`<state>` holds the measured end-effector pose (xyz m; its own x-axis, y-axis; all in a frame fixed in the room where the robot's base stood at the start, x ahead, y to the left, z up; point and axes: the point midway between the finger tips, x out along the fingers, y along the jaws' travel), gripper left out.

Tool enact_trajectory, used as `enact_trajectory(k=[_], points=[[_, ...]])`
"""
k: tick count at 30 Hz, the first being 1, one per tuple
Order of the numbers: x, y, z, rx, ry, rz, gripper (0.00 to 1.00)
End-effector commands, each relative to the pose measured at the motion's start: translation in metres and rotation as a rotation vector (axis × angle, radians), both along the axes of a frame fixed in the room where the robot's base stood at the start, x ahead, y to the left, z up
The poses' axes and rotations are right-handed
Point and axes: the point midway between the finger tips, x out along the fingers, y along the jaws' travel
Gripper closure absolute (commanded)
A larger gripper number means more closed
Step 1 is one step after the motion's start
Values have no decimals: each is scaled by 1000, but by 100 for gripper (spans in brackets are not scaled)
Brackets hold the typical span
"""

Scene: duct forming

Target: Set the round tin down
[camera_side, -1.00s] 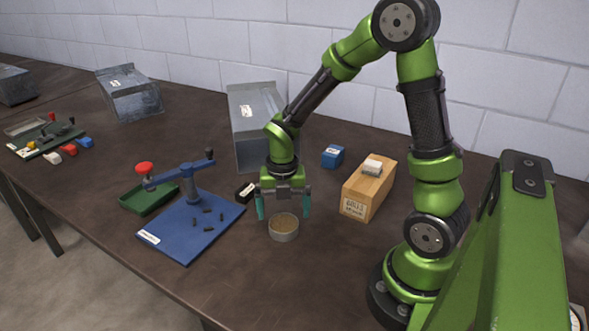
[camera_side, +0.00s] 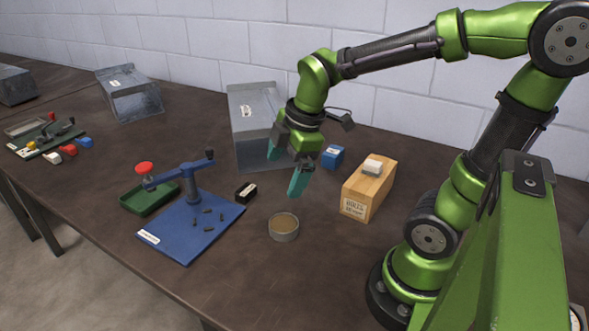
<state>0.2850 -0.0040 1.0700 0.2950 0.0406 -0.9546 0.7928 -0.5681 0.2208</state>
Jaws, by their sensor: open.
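The round tin (camera_side: 284,227) is a short grey can with a brownish top. It stands upright on the dark brown table (camera_side: 262,280), to the right of the blue mat. My gripper (camera_side: 285,170) has teal fingers and is open and empty. It is up above and behind the tin, clear of it, in front of the tall grey metal duct piece. Nothing hides the tin.
A blue mat (camera_side: 190,232) with a lever tool and small dark pieces lies left. A green tray (camera_side: 148,199), a black block (camera_side: 246,192), a wooden box (camera_side: 369,190), a blue box (camera_side: 333,157) and a metal duct (camera_side: 246,110) stand around. The front table is clear.

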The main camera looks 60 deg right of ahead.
Motion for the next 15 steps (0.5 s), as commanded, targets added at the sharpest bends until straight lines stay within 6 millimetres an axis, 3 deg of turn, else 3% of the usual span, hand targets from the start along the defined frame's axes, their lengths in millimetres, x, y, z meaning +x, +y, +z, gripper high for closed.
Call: enact_trajectory(k=[3,9,15], points=[[-15,12,17,155,-81,-343,0],[-36,28,36,466,-147,-848,0],[-48,36,44,670,-145,-1120,0]])
